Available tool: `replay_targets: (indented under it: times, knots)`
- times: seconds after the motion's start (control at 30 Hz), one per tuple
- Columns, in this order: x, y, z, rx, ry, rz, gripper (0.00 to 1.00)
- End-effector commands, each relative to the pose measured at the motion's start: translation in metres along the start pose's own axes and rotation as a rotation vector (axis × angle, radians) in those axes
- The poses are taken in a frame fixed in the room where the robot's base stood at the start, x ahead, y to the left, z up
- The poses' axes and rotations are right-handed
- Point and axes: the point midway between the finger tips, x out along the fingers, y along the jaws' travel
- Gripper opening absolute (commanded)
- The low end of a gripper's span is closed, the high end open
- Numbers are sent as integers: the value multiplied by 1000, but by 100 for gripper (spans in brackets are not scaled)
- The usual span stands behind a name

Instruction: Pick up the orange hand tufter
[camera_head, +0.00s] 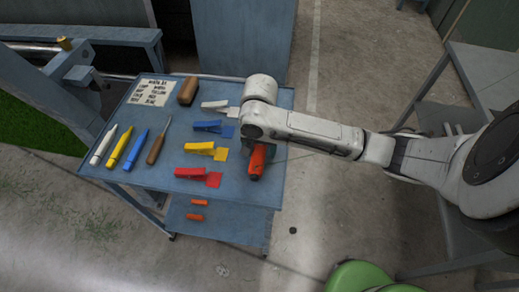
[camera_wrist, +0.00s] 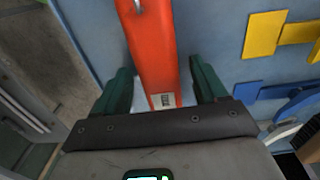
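The orange hand tufter (camera_head: 257,163) lies at the right edge of the blue cart top, partly hidden under my arm. In the wrist view the orange tufter (camera_wrist: 152,45) runs up the picture, with a pale label on its near part and a metal piece at the top edge. My gripper (camera_wrist: 160,72) is open, with its dark green fingers on either side of the tufter. In the head view my arm mostly hides the gripper.
The cart top (camera_head: 130,172) also holds yellow (camera_head: 206,149), red (camera_head: 198,174), blue (camera_head: 213,127) and white (camera_head: 219,106) tools, several markers, a wooden-handled tool (camera_head: 159,143), a brown block (camera_head: 188,91) and a written card (camera_head: 154,92). Small orange pieces (camera_head: 197,217) lie on the lower shelf.

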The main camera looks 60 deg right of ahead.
Motion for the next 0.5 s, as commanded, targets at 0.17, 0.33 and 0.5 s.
replay_targets:
  times: [0.17,0.33,0.5]
  knots:
    - [0,0,0,0,0,0,54]
    - [0,0,0,0,0,0,38]
    - [0,0,0,0,0,-1,22]
